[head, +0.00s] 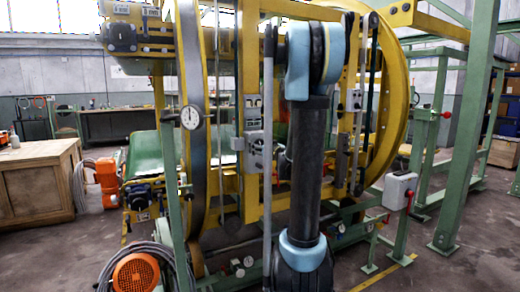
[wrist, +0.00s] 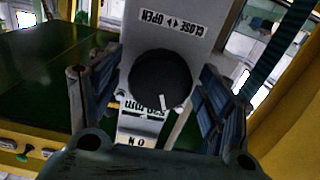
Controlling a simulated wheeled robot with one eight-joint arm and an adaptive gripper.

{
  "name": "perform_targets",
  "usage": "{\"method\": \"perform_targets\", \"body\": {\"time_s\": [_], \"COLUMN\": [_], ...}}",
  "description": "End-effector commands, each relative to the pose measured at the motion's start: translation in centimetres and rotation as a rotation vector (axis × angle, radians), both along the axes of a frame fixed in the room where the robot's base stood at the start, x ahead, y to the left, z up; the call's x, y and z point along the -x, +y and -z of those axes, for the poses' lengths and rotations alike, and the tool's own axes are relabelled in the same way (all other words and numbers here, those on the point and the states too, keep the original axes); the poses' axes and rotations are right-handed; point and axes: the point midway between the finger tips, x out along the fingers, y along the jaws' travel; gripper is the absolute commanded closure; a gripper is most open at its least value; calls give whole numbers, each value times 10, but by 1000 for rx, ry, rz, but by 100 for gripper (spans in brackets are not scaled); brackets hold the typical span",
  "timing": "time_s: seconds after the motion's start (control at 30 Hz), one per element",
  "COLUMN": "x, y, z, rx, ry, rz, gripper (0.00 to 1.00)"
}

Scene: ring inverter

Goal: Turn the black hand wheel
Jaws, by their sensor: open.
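The black hand wheel (wrist: 160,75) is a round dark knob on a pale grey panel (wrist: 185,25) in the wrist view. A label above it reads CLOSE and OPEN with arrows, upside down. More lettering below the wheel is partly covered by it. My gripper (wrist: 145,85) is open, with one finger left of the wheel and the other right of it. The right finger looks close to the wheel's edge; the left has a wider gap. I cannot tell whether either touches. In the head view my arm hides the gripper, and I cannot make out the wheel.
The yellow ring frame (head: 398,90) of the inverter stands around my arm. A green post (head: 465,130) rises at right, near a grey box with a red lever (head: 400,190). An orange motor (head: 136,273) sits at lower left. A wooden cabinet (head: 40,185) stands far left.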

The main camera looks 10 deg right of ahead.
Motion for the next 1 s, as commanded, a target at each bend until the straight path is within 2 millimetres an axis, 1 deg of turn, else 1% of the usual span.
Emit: {"method": "perform_targets", "body": {"time_s": [0.13, 0.17, 0.2, 0.27, 0.3, 0.33, 0.37, 0.57, 0.77, 1.0], "x": [0, 0, 0, 0, 0, 0, 0, 0, 0, 0], "y": [0, 0, 0, 0, 0, 0, 0, 0, 0, -1], "z": [0, 0, 0, 0, 0, 0, 0, 0, 0, 0], "rx": [0, 0, 0, 0, 0, 0, 0, -3, -44, -183], "ry": [0, 0, 0, 0, 0, 0, 0, 1, 14, 59], "rz": [0, 0, 0, 0, 0, 0, 0, 0, 0, 0], "gripper": [29, 31, 40, 54, 63, 70, 73, 73, 73, 73]}}
